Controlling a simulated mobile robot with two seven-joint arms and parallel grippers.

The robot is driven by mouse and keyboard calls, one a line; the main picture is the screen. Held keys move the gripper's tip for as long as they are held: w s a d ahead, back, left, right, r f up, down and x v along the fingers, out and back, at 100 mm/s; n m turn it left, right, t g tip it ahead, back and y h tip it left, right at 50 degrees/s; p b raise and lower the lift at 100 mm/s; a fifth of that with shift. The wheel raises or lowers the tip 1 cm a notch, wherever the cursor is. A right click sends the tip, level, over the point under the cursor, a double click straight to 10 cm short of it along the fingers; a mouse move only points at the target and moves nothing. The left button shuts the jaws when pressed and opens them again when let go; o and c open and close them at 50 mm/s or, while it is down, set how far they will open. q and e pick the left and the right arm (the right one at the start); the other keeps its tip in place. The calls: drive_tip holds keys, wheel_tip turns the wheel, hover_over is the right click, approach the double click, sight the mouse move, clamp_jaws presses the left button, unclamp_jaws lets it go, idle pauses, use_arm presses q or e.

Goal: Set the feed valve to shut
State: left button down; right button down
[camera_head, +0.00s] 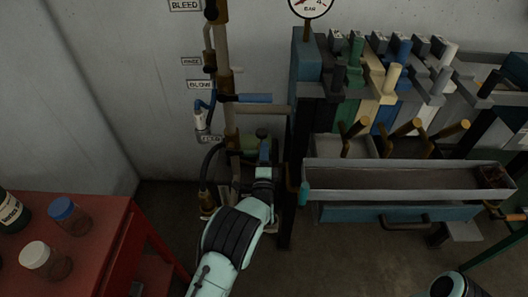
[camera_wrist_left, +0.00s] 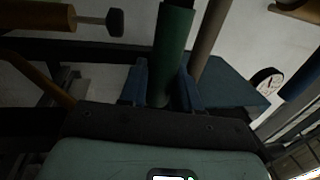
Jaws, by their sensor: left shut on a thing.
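My left gripper (camera_head: 266,152) reaches down beside the brass vertical pipe (camera_head: 230,120) at the wall. In the left wrist view, the blue fingers of my left gripper (camera_wrist_left: 163,88) are shut around a dark green cylindrical handle (camera_wrist_left: 174,45). In the head view a small green end (camera_head: 262,133) shows just above the gripper; the rest is hidden by my gripper. I cannot tell how the valve is set. My right gripper is not in view.
A grey tray (camera_head: 400,178) and a rack of coloured levers (camera_head: 385,80) stand close on the right. A red table (camera_head: 100,215) with jars is at the left.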

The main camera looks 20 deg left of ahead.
use_arm(q)
drive_tip(key=shift+f, duration=0.2)
drive_tip(key=c, duration=0.9)
unclamp_jaws()
drive_tip(key=shift+s, duration=0.15)
drive_tip(key=v, duration=1.3)
drive_tip(key=shift+s+d, duration=0.1)
